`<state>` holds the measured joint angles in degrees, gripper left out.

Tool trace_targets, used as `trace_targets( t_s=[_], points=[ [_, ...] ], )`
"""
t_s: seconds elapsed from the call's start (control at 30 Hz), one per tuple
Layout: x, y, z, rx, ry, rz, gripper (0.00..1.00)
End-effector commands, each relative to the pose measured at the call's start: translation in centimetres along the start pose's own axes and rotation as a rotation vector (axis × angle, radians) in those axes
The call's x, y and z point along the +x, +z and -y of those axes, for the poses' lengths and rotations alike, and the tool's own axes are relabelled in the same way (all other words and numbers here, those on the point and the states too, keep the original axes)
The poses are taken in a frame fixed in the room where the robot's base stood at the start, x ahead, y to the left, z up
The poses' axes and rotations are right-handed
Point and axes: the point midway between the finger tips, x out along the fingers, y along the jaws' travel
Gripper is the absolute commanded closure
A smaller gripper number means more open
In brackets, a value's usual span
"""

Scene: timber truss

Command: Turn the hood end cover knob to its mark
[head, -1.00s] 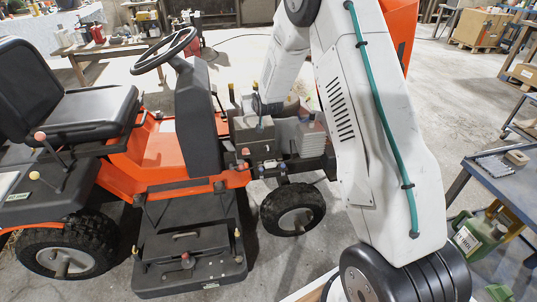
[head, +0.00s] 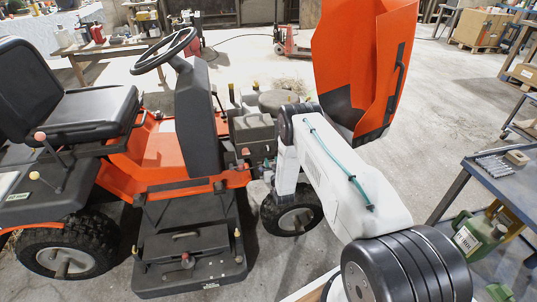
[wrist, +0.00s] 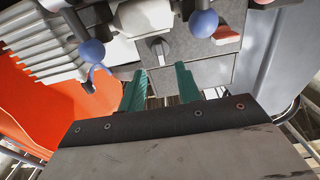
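In the wrist view a small dark knob (wrist: 158,47) with a short bar grip sits on a light grey panel (wrist: 190,72). I take it for the hood end cover knob; its mark I cannot make out. My gripper (wrist: 160,70) shows two green fingers, apart and empty, with their tips just below the knob in the picture and not around it. In the head view the raised orange hood (head: 362,45) stands behind my arm at the front of the mower (head: 150,165). My arm hides the gripper and knob there.
Blue balls (wrist: 91,50) on stems and a finned grey block (wrist: 45,40) lie close to the fingers. A red piece (wrist: 225,36) is to the right of the knob. A metal table (head: 505,185) stands at the right, with open floor behind the hood.

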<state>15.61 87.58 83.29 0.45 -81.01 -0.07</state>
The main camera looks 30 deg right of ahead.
Motion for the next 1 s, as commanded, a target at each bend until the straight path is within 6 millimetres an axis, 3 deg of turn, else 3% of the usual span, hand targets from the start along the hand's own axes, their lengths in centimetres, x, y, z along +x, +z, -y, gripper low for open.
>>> trace_targets(
  t_s=[0.4,0.77,0.8,0.9,1.0],
  points=[
    [6.1,0.0,0.0,0.000,0.000,0.000,0.66],
    [7.0,-0.1,0.0,0.000,0.000,0.002,0.66],
    [7.0,-0.1,0.0,0.000,0.000,0.002,0.69],
    [7.0,-0.1,0.0,0.000,0.000,0.002,0.97],
    [7.0,-0.1,0.0,0.000,0.000,0.002,1.00]
  ],
)
